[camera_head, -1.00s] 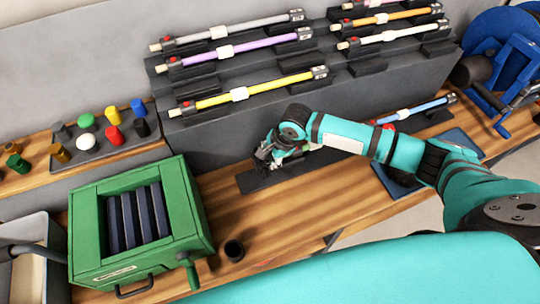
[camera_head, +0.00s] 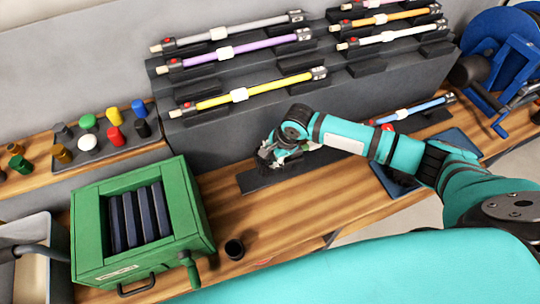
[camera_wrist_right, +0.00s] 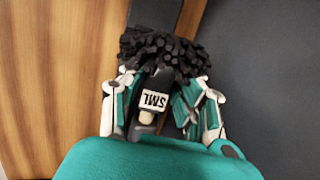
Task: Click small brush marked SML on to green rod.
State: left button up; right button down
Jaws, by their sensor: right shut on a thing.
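The small brush with dark bristles (camera_wrist_right: 160,52) and a white SML label (camera_wrist_right: 154,100) shows in the right wrist view, between the fingers of my right gripper (camera_wrist_right: 160,112). The fingers are shut on its dark body; the label reads upside down. In the head view my right gripper (camera_head: 272,157) is low over a dark strip (camera_head: 262,180) on the bench, in front of the rod rack. The brush is too small and covered to make out there. I cannot make out a green rod; my arm covers part of the strip. My left gripper is not in view.
A dark rack (camera_head: 215,140) holds several coloured rods, including a yellow rod (camera_head: 265,88). A blue rod (camera_head: 415,110) lies low at the right.

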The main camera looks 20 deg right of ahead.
jog(key=shift+d+p, duration=0.3)
jog(key=shift+d, duration=0.25)
jog(key=shift+d, duration=0.45)
jog(key=c, duration=0.9)
grip_release()
jog(key=shift+a, duration=0.1)
jog(key=shift+r, duration=0.2)
jog(key=v, duration=1.1)
jog(key=shift+s+r, duration=0.15)
jog(key=shift+r, duration=0.1)
